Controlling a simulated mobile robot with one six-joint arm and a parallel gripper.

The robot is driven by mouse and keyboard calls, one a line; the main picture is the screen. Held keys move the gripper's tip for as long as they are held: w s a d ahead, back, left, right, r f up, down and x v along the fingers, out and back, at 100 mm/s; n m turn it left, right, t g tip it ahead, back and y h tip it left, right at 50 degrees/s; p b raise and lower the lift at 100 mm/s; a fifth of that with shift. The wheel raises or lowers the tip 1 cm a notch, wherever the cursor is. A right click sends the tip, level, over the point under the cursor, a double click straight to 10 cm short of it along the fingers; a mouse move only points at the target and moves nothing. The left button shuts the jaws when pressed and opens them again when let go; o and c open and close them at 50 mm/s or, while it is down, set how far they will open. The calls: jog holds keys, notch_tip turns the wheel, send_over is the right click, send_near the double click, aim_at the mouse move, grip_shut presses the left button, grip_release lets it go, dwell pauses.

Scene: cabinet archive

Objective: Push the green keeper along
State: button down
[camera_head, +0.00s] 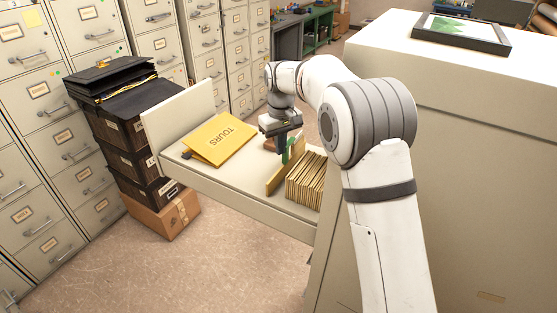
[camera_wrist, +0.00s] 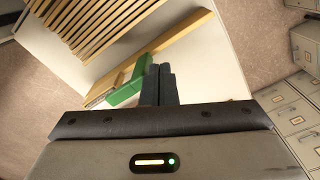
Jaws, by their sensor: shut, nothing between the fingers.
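The green keeper (camera_head: 296,149) stands in the open drawer, behind the tan upright board (camera_head: 275,181) at the front of a row of files (camera_head: 305,182). In the wrist view, the keeper (camera_wrist: 127,90) lies just left of my fingers, with its arm reaching up to the fingertips. My gripper (camera_head: 284,142) is low in the drawer beside the keeper. In the wrist view, its two dark fingers (camera_wrist: 158,72) are together with nothing between them. I cannot tell whether they touch the keeper. The head view partly hides the fingertips.
A yellow TOURS folder (camera_head: 221,138) lies in the drawer's left end, with clear drawer floor between it and my gripper. A stack of dark boxes (camera_head: 118,130) on a cardboard box (camera_head: 168,213) stands left of the drawer. A beige cabinet (camera_head: 450,120) is at right.

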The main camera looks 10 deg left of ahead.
jog(key=shift+d+f, duration=0.15)
jog(key=shift+f, duration=0.05)
notch_tip(320, 180, up, 7)
jog(key=p, duration=0.5)
jog(key=shift+r, duration=0.2)
notch_tip(320, 180, up, 8)
jog(key=p, duration=0.1)
jog(key=shift+s+a+f+p, duration=0.15)
jog(key=shift+a+p, duration=0.05)
jog(key=shift+p, duration=0.1)
dwell(0.3)
